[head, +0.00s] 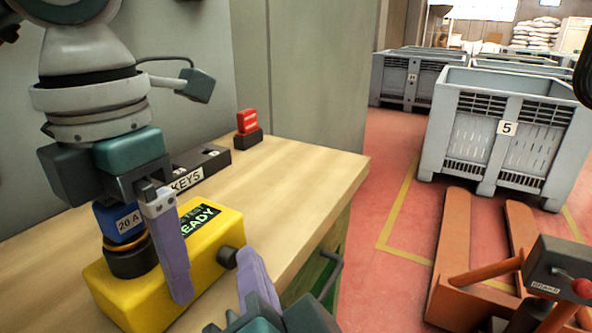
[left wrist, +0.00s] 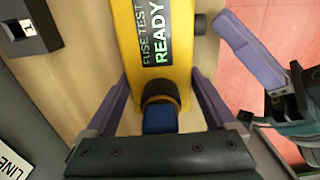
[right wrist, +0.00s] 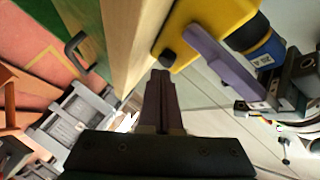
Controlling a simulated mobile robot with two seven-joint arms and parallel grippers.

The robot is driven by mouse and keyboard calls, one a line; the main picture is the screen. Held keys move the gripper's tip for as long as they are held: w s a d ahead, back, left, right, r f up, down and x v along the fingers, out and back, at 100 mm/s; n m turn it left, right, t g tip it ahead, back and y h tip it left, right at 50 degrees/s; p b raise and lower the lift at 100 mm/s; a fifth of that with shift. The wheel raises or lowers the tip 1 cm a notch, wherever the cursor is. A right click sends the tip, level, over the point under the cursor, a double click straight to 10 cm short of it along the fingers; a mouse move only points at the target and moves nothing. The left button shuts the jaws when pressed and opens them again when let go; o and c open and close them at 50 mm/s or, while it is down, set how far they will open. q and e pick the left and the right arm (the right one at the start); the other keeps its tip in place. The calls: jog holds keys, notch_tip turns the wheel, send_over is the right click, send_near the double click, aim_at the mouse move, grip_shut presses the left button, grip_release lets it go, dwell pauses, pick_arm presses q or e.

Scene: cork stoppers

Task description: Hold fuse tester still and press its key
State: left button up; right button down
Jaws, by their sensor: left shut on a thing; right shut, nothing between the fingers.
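The yellow fuse tester (head: 221,226) lies on the bench, its display reading READY. A blue 20 A fuse (head: 118,222) stands in its black, brass-ringed socket. The tester's round black key (head: 228,257) sticks out of its side; it also shows in the right wrist view (right wrist: 168,57). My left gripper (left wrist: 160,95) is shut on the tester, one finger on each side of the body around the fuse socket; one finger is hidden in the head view. My right gripper (right wrist: 160,74) is shut and empty, its fingertips just off the key's face; I cannot tell if they touch.
A black rack labelled KEYS (head: 203,165) and a red block on a dark base (head: 247,121) stand behind the tester. The wooden bench (head: 310,165) is clear to the right. A handle (head: 331,275) juts below its edge. An orange pallet truck (head: 462,240) and grey crates (head: 480,125) are beyond.

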jog(key=d, duration=0.1)
jog(key=s+d, duration=0.1)
jog(key=d, duration=0.1)
jog(key=s+d, duration=0.1)
jog(key=shift+s+d, duration=0.1)
jog(key=shift+d, duration=0.15)
dwell(0.8)
